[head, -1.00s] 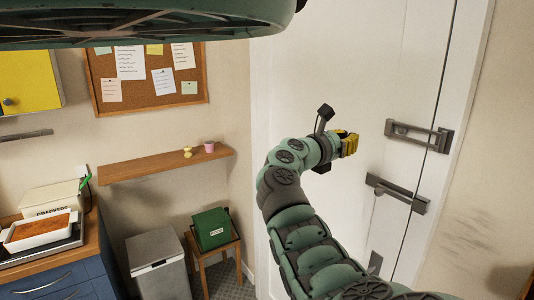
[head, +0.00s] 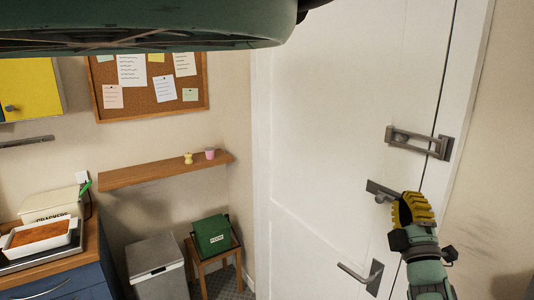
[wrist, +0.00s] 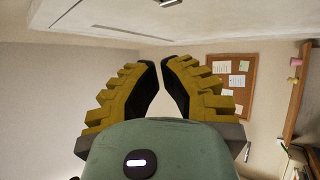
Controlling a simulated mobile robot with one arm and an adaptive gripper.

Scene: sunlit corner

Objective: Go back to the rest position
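My gripper (head: 412,207) is at the lower right in the head view, in front of the white door (head: 330,130). Its yellow ridged fingers cover part of the door's middle bolt (head: 383,190); I cannot tell whether they touch it. In the wrist view the two fingers of my gripper (wrist: 158,64) lean together, with their tips almost meeting. Nothing is seen held between them. My arm comes up from the bottom right edge of the head view.
A lever handle (head: 362,274) and an upper latch (head: 418,142) are on the door. A wooden shelf (head: 140,176) holds two small items. A green box (head: 212,235) sits on a stool beside a grey bin (head: 155,265). A counter is at the left.

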